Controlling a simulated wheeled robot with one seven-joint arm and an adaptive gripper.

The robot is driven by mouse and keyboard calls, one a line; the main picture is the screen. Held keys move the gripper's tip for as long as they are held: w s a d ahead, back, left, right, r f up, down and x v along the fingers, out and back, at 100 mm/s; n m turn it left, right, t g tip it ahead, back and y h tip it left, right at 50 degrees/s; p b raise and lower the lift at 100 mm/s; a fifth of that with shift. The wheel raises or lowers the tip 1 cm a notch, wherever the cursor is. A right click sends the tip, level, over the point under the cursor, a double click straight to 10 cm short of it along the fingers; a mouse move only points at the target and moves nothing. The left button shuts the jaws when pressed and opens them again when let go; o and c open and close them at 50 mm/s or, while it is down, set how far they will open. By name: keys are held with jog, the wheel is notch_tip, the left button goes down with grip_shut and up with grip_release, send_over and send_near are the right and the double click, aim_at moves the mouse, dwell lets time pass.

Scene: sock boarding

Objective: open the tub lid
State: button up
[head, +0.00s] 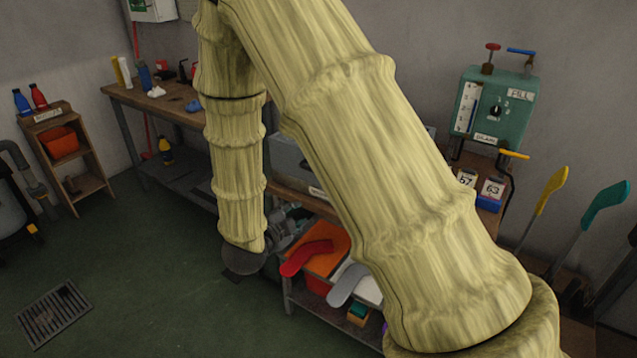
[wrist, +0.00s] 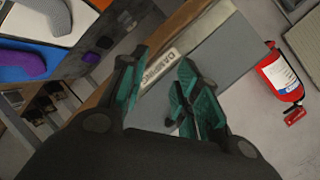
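A grey box (head: 288,162), which I take to be the tub, stands on the wooden bench, mostly hidden behind my arm in the head view. In the wrist view a flat grey surface (wrist: 222,55), probably its lid, lies ahead of my fingers beside a pale label starting "DAMP". The surface looks closed, but its edges are partly hidden. My gripper (wrist: 160,84) has its two teal fingers apart, with nothing seen between them. I cannot tell whether a finger touches the label or the box edge.
An orange bin (head: 332,262) with a red sock shape stands beside a grey sock shape (head: 347,284) on the low shelf. A red fire extinguisher (wrist: 282,75) shows at right in the wrist view. A green machine (head: 495,105) hangs on the back wall. The left floor is mostly clear.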

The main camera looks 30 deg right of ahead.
notch_tip(320, 180, up, 10)
jog(key=d+f+m+g+h+b, duration=0.1)
jog(key=m+g+h+b, duration=0.15)
jog(key=m, duration=0.55)
jog(key=shift+t+h, duration=0.25)
jog(key=shift+h, duration=0.2)
jog(key=x, duration=0.7)
jog(key=p+x, duration=0.1)
jog(key=x, duration=0.2)
jog(key=shift+d+r, duration=0.25)
jog(key=shift+d, duration=0.15)
grip_shut()
